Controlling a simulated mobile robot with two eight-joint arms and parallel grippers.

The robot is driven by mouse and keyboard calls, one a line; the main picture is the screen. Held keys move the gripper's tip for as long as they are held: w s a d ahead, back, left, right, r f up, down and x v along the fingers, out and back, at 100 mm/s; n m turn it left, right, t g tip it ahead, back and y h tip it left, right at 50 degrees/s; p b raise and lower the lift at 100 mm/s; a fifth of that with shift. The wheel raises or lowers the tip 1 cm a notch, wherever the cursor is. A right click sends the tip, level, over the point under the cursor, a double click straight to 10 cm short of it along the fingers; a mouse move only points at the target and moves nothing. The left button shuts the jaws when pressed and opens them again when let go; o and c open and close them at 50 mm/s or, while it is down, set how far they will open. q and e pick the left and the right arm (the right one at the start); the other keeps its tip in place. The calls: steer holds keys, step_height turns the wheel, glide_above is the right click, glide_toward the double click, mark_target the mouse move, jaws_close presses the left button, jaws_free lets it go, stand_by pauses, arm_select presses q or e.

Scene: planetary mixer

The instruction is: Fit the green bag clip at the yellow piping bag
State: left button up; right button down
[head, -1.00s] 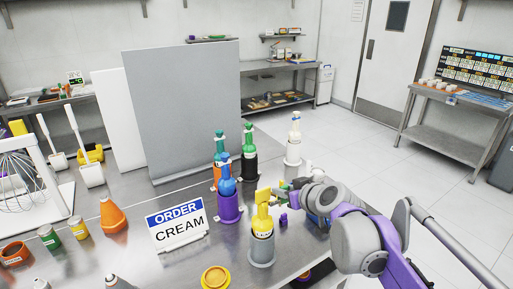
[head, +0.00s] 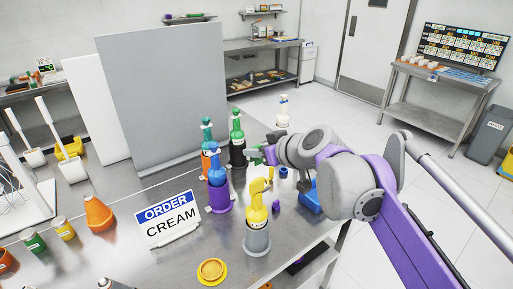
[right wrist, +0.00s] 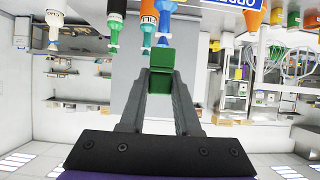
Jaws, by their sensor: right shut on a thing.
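The yellow piping bag (head: 256,212) stands nozzle-down or tip-up, I cannot tell which, in a grey holder (head: 257,241) near the table's front edge. Its narrow yellow top sticks up and looks bent. My right gripper (head: 257,155) is behind and above the bag, apart from it in the picture. It is shut on the green bag clip, a small green block that shows between the fingertips in the right wrist view (right wrist: 160,69). The arm hides part of the scene behind it. My left gripper is not in view.
Purple-holder blue bag (head: 216,178), orange-holder bag (head: 206,140) and black-holder green bag (head: 237,135) stand left of the gripper. An ORDER CREAM sign (head: 167,218) stands left of the yellow bag. A yellow round lid (head: 212,271) lies in front.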

mark_target(257, 180)
steer(key=shift+f+b, duration=0.6)
steer(key=shift+f, duration=1.85)
steer(key=shift+p, duration=0.4)
steer(key=shift+w, duration=0.1)
steer(key=shift+p, duration=0.35)
steer(key=shift+f+b, duration=0.4)
steer(key=shift+f, duration=1.05)
steer(key=c, duration=0.5)
jaws_free()
steer(key=shift+c, duration=0.2)
